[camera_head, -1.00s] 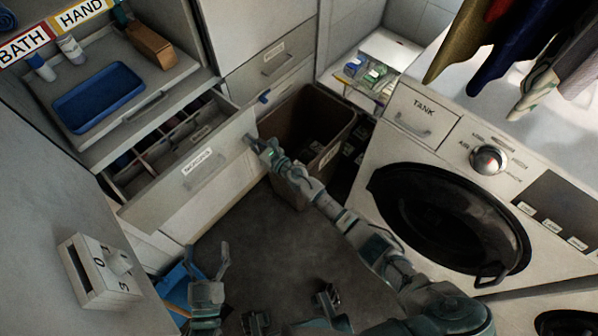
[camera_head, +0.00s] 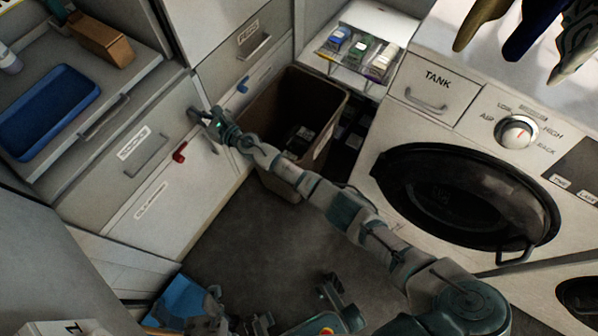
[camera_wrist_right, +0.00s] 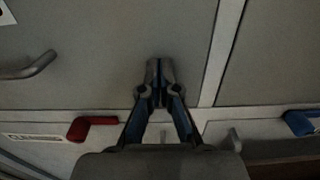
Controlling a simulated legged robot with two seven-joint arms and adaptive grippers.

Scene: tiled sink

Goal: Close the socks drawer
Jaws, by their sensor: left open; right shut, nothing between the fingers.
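The labelled drawer front (camera_head: 120,160), its label hard to read, stands at the left with its grey bar handle (camera_head: 148,156). It looks flush with the cabinet, and no drawer interior shows. My right gripper (camera_head: 203,115) is shut and empty, with its fingertips at the right end of this front. In the right wrist view, the shut fingertips (camera_wrist_right: 160,68) are against or very close to the grey drawer front (camera_wrist_right: 95,75); contact is hard to tell. My left gripper (camera_head: 214,298) is open and low, near the bottom edge, partly cut off and away from the drawer.
Below is a second front with a red latch (camera_head: 180,153). A blue latch (camera_head: 243,85) is on the neighbouring cabinet. A brown bin (camera_head: 328,98) stands right of the gripper, beside the washing machine (camera_head: 400,150). A blue tray (camera_head: 45,112) sits above the drawer.

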